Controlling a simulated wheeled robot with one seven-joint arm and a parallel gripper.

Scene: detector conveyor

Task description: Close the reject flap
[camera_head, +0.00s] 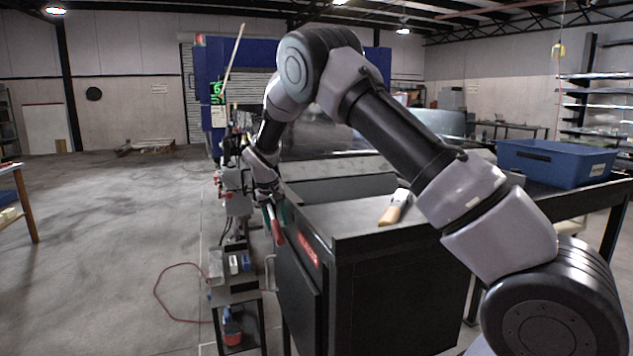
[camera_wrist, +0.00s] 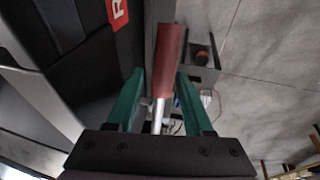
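The black reject bin (camera_head: 390,290) has a red label (camera_head: 309,251) on its left side; the label also shows at the top of the wrist view (camera_wrist: 117,12). A dark side panel (camera_head: 299,295) below the label looks like the flap; I cannot tell how far open it is. A red grip on a silver rod (camera_head: 276,226) is beside the bin's upper left edge. My gripper (camera_head: 272,212) is there, pointing down. In the wrist view its green fingers (camera_wrist: 159,82) stand apart on either side of the red grip (camera_wrist: 168,62), with a gap at least on the left.
A tan-handled tool (camera_head: 394,209) lies on the bin's top. A blue crate (camera_head: 556,163) stands on a bench at right. A small stand with items (camera_head: 236,285) is left of the bin, with a red hose (camera_head: 165,301) on the floor. Open floor lies further left.

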